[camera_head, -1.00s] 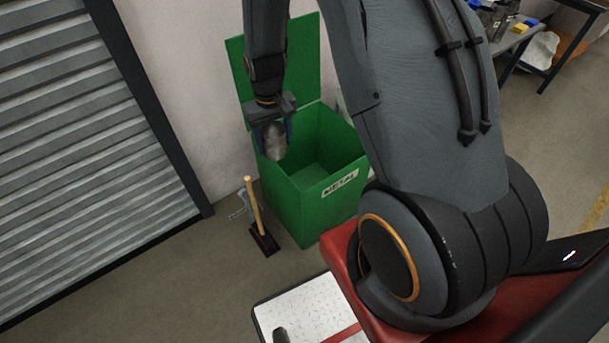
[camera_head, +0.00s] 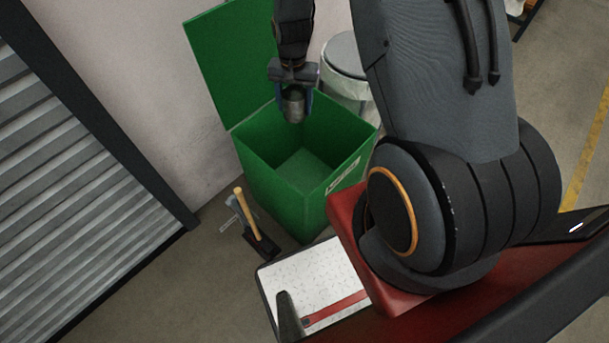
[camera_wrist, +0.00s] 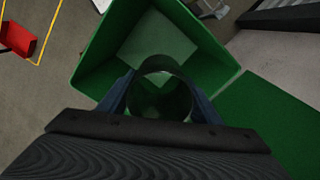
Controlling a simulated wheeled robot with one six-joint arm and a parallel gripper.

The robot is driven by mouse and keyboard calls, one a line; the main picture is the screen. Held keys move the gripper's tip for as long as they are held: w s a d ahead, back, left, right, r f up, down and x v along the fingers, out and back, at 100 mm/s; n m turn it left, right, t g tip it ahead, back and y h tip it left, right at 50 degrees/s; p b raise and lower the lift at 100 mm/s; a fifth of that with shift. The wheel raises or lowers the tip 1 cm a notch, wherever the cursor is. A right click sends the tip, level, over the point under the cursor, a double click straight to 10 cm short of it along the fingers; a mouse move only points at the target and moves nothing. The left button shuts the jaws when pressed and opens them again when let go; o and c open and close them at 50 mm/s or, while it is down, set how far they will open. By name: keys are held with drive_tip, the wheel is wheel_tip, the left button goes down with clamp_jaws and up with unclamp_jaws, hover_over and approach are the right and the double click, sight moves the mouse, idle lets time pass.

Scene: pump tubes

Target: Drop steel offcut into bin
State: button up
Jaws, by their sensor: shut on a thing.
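The steel offcut (camera_head: 294,105) is a short grey metal tube. My gripper (camera_head: 293,98) is shut on it and holds it over the open top of the green bin (camera_head: 282,199). In the wrist view the offcut (camera_wrist: 160,99) sits between the two blue fingers of my gripper (camera_wrist: 160,106), and I look through its round opening. The bin (camera_wrist: 100,55) lies below it there, with its pale floor in sight. The bin's lid (camera_head: 232,62) stands open at the back.
A roller shutter (camera_head: 80,170) is at the left. Some floor is clear between shutter and bin.

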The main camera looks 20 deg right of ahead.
drive_tip(key=w+d+f+m+b, duration=0.2)
drive_tip(key=d+f+m+b, duration=0.1)
drive_tip(key=f, duration=0.6)
drive_tip(key=w+d+f+m+b, duration=0.1)
drive_tip(key=d+f+m+b, duration=0.2)
drive_tip(key=f+m+b, duration=0.3)
wheel_tip(320, 180, down, 4)
drive_tip(key=shift+w+d+r+b, duration=0.2)
drive_tip(key=shift+w+d+b, duration=0.15)
drive_tip(key=shift+w+b, duration=0.1)
drive_tip(key=o, duration=1.2)
drive_tip(key=shift+s, duration=0.1)
drive_tip(key=shift+o, duration=0.2)
drive_tip(key=shift+r, duration=0.15)
wheel_tip(320, 180, up, 8)
drive_tip(key=shift+f+b, duration=0.2)
drive_tip(key=shift+b, duration=0.1)
